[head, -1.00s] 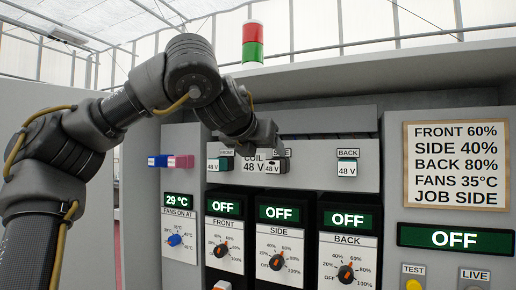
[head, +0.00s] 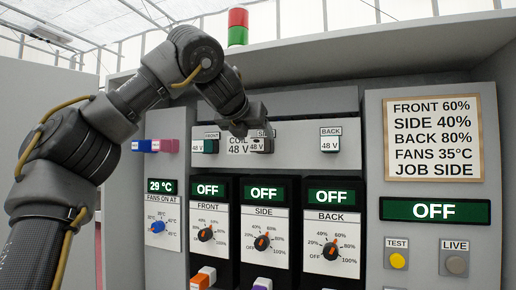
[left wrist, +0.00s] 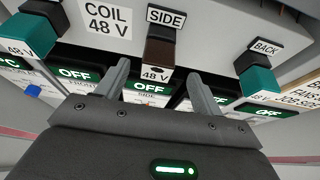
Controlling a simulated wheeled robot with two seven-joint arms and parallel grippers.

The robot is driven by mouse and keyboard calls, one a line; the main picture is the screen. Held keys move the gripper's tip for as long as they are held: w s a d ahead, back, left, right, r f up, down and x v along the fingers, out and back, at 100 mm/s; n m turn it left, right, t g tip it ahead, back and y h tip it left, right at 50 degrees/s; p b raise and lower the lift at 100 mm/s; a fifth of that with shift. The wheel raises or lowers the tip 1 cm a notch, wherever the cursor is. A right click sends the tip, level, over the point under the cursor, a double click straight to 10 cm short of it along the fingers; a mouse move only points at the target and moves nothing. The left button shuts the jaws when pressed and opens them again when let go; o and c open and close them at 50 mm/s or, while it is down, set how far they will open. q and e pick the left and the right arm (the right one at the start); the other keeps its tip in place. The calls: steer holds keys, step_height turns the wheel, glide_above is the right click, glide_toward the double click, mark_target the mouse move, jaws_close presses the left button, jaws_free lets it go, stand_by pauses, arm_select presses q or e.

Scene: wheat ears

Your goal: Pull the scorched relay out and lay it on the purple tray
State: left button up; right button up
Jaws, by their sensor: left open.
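The scorched relay (left wrist: 160,52) is dark brown and sits in the SIDE socket, between two teal relays. In the head view this relay (head: 262,146) is partly covered by my left gripper (head: 258,124). In the left wrist view my left gripper (left wrist: 158,72) is open and empty. Its two fingers are spread to either side of the relay's lower end in the picture; I cannot tell whether they touch it. My right gripper is not in view.
Teal relays sit in the FRONT socket (head: 209,146) and BACK socket (head: 330,145). Dials and OFF displays are below. A blue block (head: 140,146) and a pink block (head: 166,145) stick out at left. Orange (head: 207,272) and purple (head: 262,284) tops show at the bottom edge.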

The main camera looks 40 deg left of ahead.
mark_target(256, 141)
arm_select(q)
steer(key=p+x, duration=0.1)
steer(key=x, duration=0.3)
steer(key=shift+w+a, duration=0.1)
steer(key=shift+a, duration=0.15)
steer(key=shift+w+f, duration=0.2)
steer(key=shift+w, duration=0.15)
steer(key=shift+a, duration=0.1)
steer(key=shift+c, duration=0.2)
jaws_close()
steer(key=shift+s, duration=0.15)
steer(key=shift+s+d+b, duration=0.25)
steer(key=shift+s+b, duration=0.1)
steer(key=shift+s, duration=0.1)
